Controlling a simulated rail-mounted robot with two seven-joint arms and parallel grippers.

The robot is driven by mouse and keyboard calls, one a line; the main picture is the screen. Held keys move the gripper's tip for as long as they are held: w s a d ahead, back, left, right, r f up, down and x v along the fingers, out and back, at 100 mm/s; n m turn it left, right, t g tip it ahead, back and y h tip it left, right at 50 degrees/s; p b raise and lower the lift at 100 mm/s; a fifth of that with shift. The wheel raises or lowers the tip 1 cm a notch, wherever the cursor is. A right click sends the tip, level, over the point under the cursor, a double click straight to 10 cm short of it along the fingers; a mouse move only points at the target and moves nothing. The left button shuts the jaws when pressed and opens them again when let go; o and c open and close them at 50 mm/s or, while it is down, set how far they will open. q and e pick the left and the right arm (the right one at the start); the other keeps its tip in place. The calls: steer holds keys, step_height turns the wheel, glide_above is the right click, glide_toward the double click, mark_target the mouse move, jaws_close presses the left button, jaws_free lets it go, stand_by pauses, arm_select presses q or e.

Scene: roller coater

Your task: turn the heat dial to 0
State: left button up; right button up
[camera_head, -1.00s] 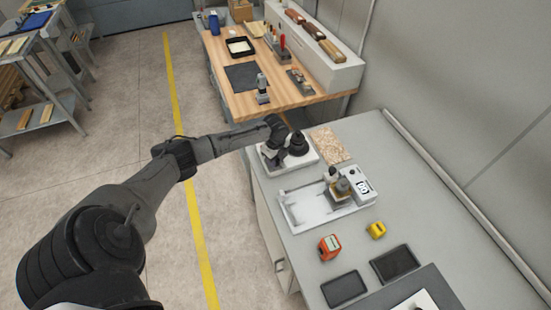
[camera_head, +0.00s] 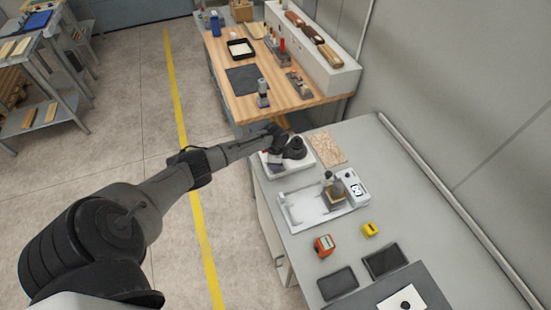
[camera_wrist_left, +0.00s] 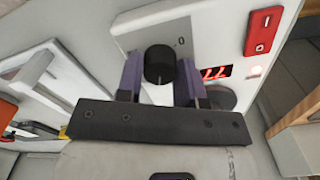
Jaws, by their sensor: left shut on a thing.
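The heat dial (camera_wrist_left: 159,63) is a round black knob on the light front panel of the white machine, seen in the left wrist view. A small "0" mark (camera_wrist_left: 181,41) is printed up and right of it. My left gripper (camera_wrist_left: 160,76) is shut on the dial, with one purple finger on each side. The dial's pointer is too dark to read. In the head view my left wrist (camera_head: 274,138) is at the white machine (camera_head: 304,165) at the far end of the grey counter, and hides the dial. My right gripper is not in view.
A red digital display (camera_wrist_left: 216,72) and a red switch (camera_wrist_left: 263,30) are right of the dial. A wooden bench (camera_head: 270,105) stands beyond.

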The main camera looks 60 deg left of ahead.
arm_select(q)
steer(key=n+p, duration=0.3)
steer(key=n, duration=0.3)
steer(key=shift+r+n+p, duration=0.15)
steer(key=shift+n+p, duration=0.15)
steer(key=shift+p, duration=0.1)
steer(key=n+p, duration=0.1)
steer(key=n, duration=0.2)
steer(key=shift+p, duration=0.3)
steer(key=n+p, duration=0.1)
steer(key=n, duration=0.3)
steer(key=n+p, duration=0.1)
steer(key=n, duration=0.2)
steer(key=shift+n, duration=0.4)
steer(key=n+p, duration=0.1)
steer(key=n, duration=0.2)
steer(key=shift+n, duration=0.3)
steer(key=n, duration=0.3)
steer(key=shift+n, duration=2)
